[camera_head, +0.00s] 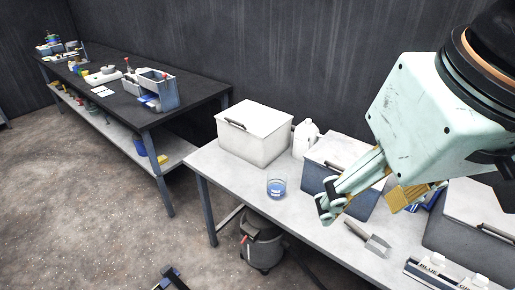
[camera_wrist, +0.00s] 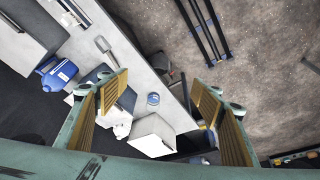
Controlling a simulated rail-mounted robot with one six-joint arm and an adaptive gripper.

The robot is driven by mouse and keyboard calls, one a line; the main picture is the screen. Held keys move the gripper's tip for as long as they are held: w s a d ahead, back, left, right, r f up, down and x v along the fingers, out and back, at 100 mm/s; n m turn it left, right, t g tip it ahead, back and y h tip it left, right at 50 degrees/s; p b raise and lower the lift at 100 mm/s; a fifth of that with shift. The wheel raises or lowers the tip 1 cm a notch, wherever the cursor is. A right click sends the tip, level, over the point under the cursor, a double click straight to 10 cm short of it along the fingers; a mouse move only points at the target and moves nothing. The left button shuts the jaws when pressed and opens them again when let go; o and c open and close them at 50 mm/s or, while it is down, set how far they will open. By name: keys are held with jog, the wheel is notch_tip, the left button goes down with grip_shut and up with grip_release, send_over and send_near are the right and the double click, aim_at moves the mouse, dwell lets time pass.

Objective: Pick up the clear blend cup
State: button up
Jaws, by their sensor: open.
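The clear cup (camera_head: 276,187), with blue contents or a blue label, stands upright on the light grey table (camera_head: 225,178), near its front edge. It also shows small in the wrist view (camera_wrist: 153,99), between the fingers and well beyond them. My gripper (camera_head: 328,208) is open and empty, to the right of the cup and apart from it in the head view. In the wrist view my gripper (camera_wrist: 160,82) shows two tan-padded fingers spread wide.
A white lidded box (camera_head: 255,145) and a white jug (camera_head: 305,138) stand behind the cup. A metal scoop (camera_head: 374,243) lies farther right. A dark bench (camera_head: 120,105) stands at the back left.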

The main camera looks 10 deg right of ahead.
jog(key=shift+w, duration=0.1)
jog(key=m+g+p, duration=0.2)
jog(key=m+g, duration=0.2)
jog(key=m, duration=0.5)
send_over(277, 177)
jog(key=s+a, duration=0.1)
jog(key=s, duration=0.2)
notch_tip(277, 177, down, 32)
jog(key=shift+s+r, duration=0.15)
jog(key=shift+r, duration=0.05)
jog(key=shift+f, duration=0.1)
jog(key=shift+f+b, duration=0.4)
jog(key=shift+f, duration=3.8)
